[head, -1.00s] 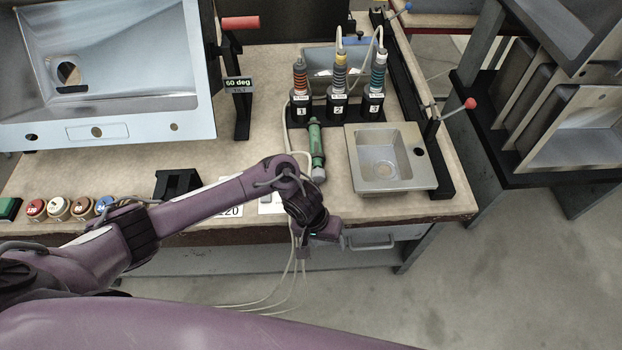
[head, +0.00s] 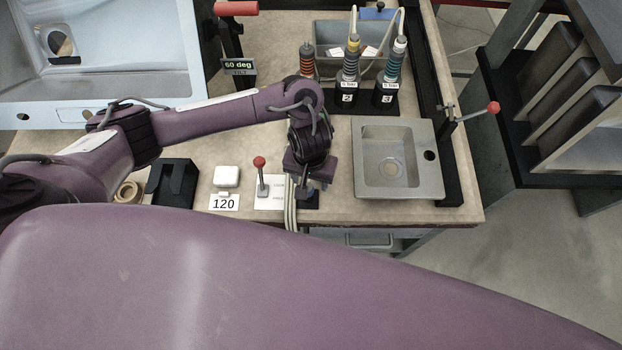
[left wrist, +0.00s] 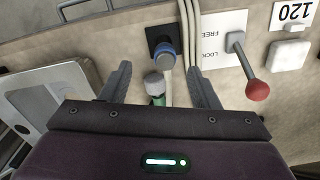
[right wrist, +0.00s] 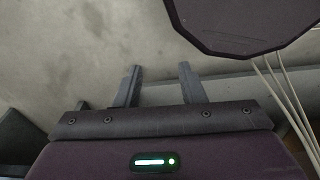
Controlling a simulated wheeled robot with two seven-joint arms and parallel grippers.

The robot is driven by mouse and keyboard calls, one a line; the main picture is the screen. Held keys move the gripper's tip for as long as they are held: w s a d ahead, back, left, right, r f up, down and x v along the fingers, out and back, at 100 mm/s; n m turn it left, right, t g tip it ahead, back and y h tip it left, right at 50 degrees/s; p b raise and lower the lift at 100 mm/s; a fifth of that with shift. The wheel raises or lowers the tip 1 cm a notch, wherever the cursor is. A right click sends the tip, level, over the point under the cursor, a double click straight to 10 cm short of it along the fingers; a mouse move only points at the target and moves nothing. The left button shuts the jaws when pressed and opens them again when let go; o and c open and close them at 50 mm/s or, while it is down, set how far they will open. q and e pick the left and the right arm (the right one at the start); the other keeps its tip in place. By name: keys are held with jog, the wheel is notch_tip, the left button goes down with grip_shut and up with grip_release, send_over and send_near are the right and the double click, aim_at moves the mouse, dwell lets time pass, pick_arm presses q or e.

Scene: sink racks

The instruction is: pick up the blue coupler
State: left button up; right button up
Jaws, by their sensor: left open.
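The blue coupler (left wrist: 163,56) stands on a small black base in the left wrist view, a little beyond my fingertips and roughly midway between them. My left gripper (left wrist: 157,76) is open and empty, with its fingers apart. In the head view my left gripper (head: 308,184) is over the bench's front edge, above the black base (head: 311,201), and mostly covers the coupler. My right gripper (right wrist: 160,70) has its fingers apart with nothing between them, above the floor. It is not seen in the head view.
A red-knobbed lever (left wrist: 256,88) on a FREE/LOCK plate stands beside the coupler. Pale hoses (left wrist: 188,30) run close by. A green tube with a grey cap (left wrist: 153,84) lies near my fingers. A small sink (head: 392,158) is to the right.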

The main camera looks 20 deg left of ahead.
pick_arm(q)
jog(key=f, duration=0.1)
jog(key=f+b, duration=0.1)
jog(key=f, duration=0.1)
jog(key=shift+s+a+f+b, duration=0.1)
jog(key=shift+a+f+b, duration=0.1)
jog(key=shift+a+b, duration=0.15)
jog(key=shift+w+a+f, duration=0.1)
jog(key=shift+w+f, duration=0.1)
jog(key=shift+f, duration=0.35)
jog(key=shift+w+f, duration=0.15)
jog(key=shift+f, duration=0.4)
jog(key=shift+w+f, duration=0.1)
jog(key=shift+f, duration=0.3)
jog(key=c, duration=1)
pick_arm(e)
jog(key=s+f, duration=0.2)
jog(key=shift+s+f, duration=0.2)
jog(key=shift+s, duration=0.15)
